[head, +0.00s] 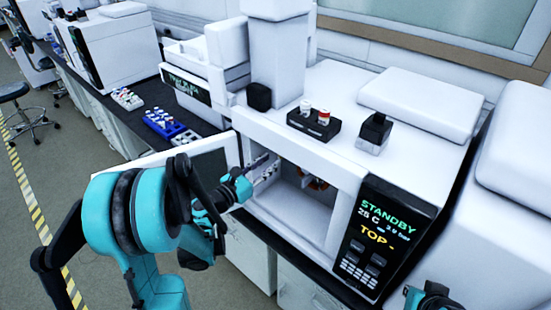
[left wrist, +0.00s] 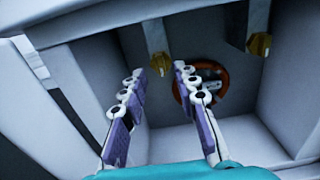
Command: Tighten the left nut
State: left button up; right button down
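In the left wrist view, two brass nuts hang at the ends of grey posts inside the open oven compartment. The left nut (left wrist: 160,64) lies between and just beyond my left gripper's (left wrist: 160,74) fingertips. The fingers are open, one on each side, with a visible gap to the nut. The right nut (left wrist: 260,44) is off to the right of the fingers. In the head view my left gripper (head: 266,164) reaches into the oven opening from the left; the nuts are not clear there. My right gripper does not show.
An orange ring (left wrist: 198,84) sits on the compartment's back wall. The oven door (head: 205,165) stands open at the left. A black tray (head: 314,125) with capped bottles is on top. The display panel (head: 378,235) reads STANDBY. Compartment walls are close around the fingers.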

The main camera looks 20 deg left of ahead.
pick_arm(q)
jog(key=x, duration=0.3)
jog(key=shift+w+d, duration=0.15)
jog(key=shift+w, duration=0.25)
grip_shut()
